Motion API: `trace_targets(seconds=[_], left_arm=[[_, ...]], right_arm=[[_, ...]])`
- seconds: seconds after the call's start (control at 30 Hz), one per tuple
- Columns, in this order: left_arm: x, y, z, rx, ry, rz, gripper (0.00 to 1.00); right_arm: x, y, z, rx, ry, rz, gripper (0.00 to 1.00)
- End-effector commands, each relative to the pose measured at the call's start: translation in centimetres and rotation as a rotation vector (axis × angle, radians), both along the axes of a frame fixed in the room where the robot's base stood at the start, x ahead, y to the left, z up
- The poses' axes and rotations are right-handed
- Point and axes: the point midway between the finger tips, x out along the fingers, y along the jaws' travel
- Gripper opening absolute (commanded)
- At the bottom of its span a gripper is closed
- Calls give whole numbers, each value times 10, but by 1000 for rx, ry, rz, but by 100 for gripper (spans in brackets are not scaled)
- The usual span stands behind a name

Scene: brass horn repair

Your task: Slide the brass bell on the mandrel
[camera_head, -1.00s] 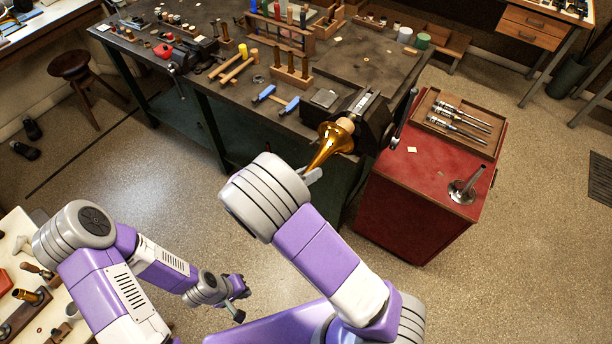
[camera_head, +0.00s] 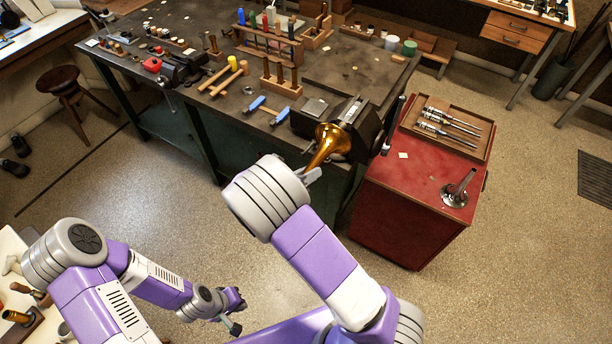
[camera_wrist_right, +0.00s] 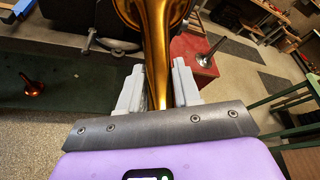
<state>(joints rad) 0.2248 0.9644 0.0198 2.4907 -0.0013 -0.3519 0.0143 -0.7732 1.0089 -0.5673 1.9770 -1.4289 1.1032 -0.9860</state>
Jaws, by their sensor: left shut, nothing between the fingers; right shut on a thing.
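The brass bell (camera_head: 328,143) is a golden flared horn piece, held in front of the bench with its wide mouth toward the vise. My right gripper (camera_head: 309,175) is shut on its narrow tail. In the right wrist view, the tail runs between the fingers (camera_wrist_right: 159,88) and the flare (camera_wrist_right: 155,12) is cut off by the top edge. The dark vise (camera_head: 362,122) stands at the bench's front right corner. The mandrel is hidden behind the flare, so I cannot tell whether the bell is around it. My left gripper (camera_head: 237,306) is shut and empty, low over the floor.
The workbench (camera_head: 215,125) carries wooden racks, mallets and blue-handled tools. Right of the vise, a red cabinet (camera_head: 395,205) bears a tray of tools (camera_head: 447,128) and a metal cone with a flared base (camera_head: 457,190). Open floor (camera_head: 160,200) lies left of my right arm.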

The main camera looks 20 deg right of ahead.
Motion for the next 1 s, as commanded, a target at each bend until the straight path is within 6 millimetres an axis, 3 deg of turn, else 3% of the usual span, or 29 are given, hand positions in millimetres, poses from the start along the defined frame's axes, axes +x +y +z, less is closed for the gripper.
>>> trace_targets(seconds=[0.8,0.83,1.0], left_arm=[[0,0,1,0,0,0,0],[0,0,1,0,0,0,0],[0,0,1,0,0,0,0]], right_arm=[[20,-26,0,-2,-1,0,0],[20,-26,1,-2,-1,0,34],[20,-25,0,-1,-1,1,60]])
